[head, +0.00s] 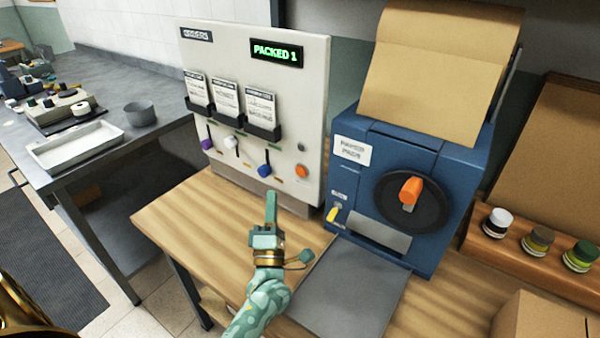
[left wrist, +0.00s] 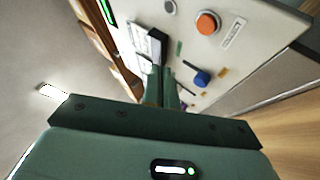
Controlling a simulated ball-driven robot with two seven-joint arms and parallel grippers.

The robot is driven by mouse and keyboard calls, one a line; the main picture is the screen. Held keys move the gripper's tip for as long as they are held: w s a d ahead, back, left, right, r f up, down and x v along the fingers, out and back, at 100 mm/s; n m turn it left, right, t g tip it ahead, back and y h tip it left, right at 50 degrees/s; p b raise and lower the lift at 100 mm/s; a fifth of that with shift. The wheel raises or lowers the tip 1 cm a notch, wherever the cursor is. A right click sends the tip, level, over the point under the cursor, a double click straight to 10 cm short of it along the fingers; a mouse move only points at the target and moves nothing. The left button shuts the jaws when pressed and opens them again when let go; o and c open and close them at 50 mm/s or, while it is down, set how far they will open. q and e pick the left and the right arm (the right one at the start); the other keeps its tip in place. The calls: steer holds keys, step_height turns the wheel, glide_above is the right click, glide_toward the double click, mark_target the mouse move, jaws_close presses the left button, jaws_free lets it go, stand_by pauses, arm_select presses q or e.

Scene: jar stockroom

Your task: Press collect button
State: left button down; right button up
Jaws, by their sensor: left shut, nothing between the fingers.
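An orange round button (head: 301,171) sits at the lower right of the upright white panel (head: 260,85); its small label is unreadable. It shows large near the top of the left wrist view (left wrist: 207,23). My left gripper (head: 271,197) is shut and empty, fingers pointing up toward the panel, in front of and below the button. In the left wrist view its fingertips (left wrist: 163,75) lie lower left of the button and do not line up with it. A gap to the panel is hard to judge. My right gripper is in neither view.
The panel bears a blue lever (head: 264,170), a white lever (head: 231,142), a purple lever (head: 207,143), card holders and a green "PACKED 1" display (head: 276,52). A blue machine (head: 420,150) with an orange knob stands right. A grey plate (head: 345,285) lies on the wooden table.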

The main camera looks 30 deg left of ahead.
mark_target(301, 171)
arm_select(q)
steer(key=w+b, duration=0.3)
steer(key=w, duration=0.5)
steer(key=shift+d+b, duration=0.35)
steer(key=shift+s, duration=0.1)
stand_by(0.7)
stand_by(0.9)
steer(key=shift+w, duration=0.45)
